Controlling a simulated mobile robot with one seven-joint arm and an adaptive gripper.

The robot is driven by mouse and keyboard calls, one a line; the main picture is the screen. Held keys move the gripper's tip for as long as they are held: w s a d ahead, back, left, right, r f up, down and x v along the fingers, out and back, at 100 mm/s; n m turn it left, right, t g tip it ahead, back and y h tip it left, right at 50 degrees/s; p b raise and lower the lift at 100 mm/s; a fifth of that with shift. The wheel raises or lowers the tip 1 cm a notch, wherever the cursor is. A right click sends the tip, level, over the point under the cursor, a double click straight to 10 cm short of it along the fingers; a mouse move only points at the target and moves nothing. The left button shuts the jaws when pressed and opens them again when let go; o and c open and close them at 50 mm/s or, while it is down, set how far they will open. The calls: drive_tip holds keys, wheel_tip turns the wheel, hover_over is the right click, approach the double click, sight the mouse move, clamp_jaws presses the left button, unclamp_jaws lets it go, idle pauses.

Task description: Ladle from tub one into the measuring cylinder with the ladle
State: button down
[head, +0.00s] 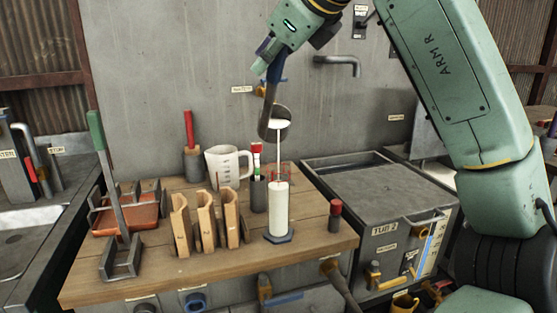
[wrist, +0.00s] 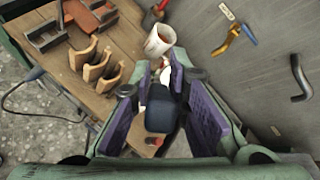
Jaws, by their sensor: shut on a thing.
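My gripper (head: 270,58) is shut on the handle of the grey ladle (head: 268,125), above the bench. In the wrist view, the purple pads of my gripper (wrist: 168,100) close on the dark ladle handle (wrist: 167,113). The ladle bowl is tilted, with white liquid at its lip. A thin white stream falls from it into the top of the measuring cylinder (head: 279,212). The cylinder stands upright on a dark foot and looks white along most of its height. The exact level is hard to read. No tub labelled one is identifiable; a grey tub marked TUB 2 (head: 425,232) stands at right.
On the wooden bench (head: 200,270) stand a white jug (head: 229,166), several wooden blocks (head: 206,218), a dark holder with a red-topped marker (head: 258,192) and a small red-capped bottle (head: 335,215). A green-handled tool (head: 97,130) stands at left. A grey wall with a spout (head: 338,62) is behind.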

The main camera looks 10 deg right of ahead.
drive_tip(key=shift+s+f+t+b, duration=0.95)
drive_tip(key=shift+s+b, duration=0.15)
drive_tip(key=shift+b, duration=1.4)
idle(1.2)
drive_tip(key=shift+s+d+f+n+t+y+b, duration=0.15)
drive_tip(key=shift+s+f+t+b, duration=0.4)
drive_tip(key=shift+b, duration=0.8)
drive_tip(key=shift+s+a+f+n+t+y+b, duration=0.1)
drive_tip(key=shift+s+f+n+t+y+b, duration=0.4)
drive_tip(key=shift+b, duration=0.8)
idle(1.7)
